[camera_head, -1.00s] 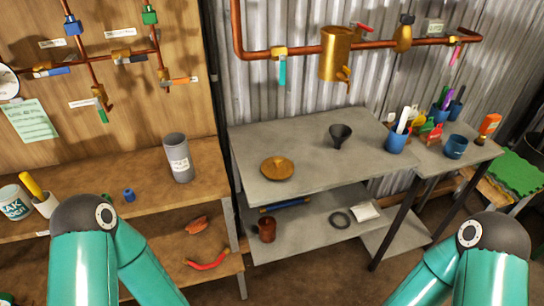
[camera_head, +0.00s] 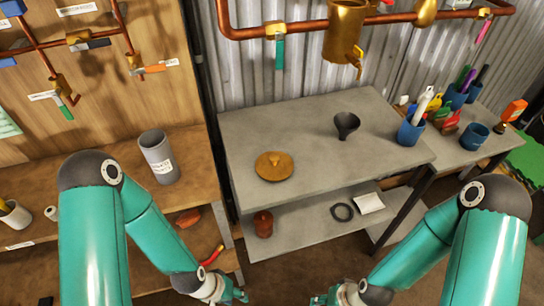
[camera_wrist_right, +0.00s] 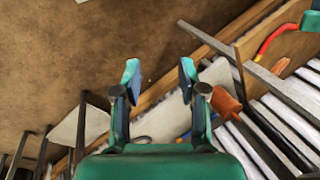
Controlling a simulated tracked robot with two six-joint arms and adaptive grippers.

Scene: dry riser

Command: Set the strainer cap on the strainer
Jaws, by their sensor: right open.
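The strainer cap looks to be the round brass disc with a small knob (camera_head: 274,166), lying on the grey table's top. My right gripper (camera_wrist_right: 160,76) is open and empty in the right wrist view, well short of the cap.
The grey table (camera_head: 235,135) also holds a black funnel (camera_head: 346,124) and a blue cup of tools (camera_head: 409,133). A grey cylinder (camera_head: 158,157) stands on the wooden bench at left. A reddish-brown pot (camera_head: 263,224) stands on the lower shelf. The tabletop around the cap is clear.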

